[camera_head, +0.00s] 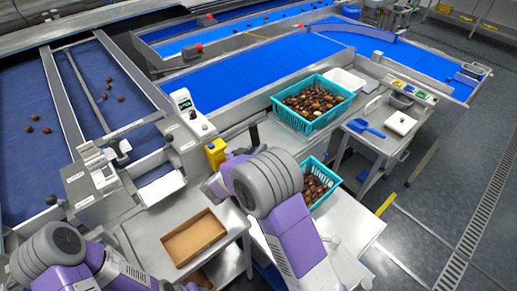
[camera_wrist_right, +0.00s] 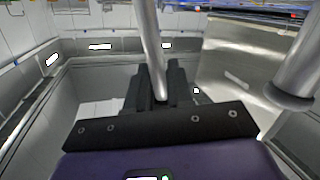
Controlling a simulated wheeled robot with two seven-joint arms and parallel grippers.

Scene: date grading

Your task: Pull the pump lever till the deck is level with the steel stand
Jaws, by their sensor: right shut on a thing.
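In the right wrist view, a round steel bar (camera_wrist_right: 148,45), which looks like the pump lever, runs down between the black fingers of my right gripper (camera_wrist_right: 153,88). The fingers are shut on it. In the head view my purple right arm hides this gripper and the lever. A low steel surface (camera_head: 352,228), seemingly the deck, carries a teal crate of dates (camera_head: 334,189), partly behind my arm. Behind it a higher steel stand (camera_head: 372,143) stands; the deck looks lower, though the exact gap is unclear. My left arm is at the bottom left, its fingers unseen.
Another teal crate (camera_head: 342,110) of dates is at the back, by a white tray (camera_head: 345,80). A blue scoop (camera_head: 366,128) lies on the stand. A brown box (camera_head: 221,234) sits on a steel table at left. Blue conveyors fill the back; floor is open at right.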

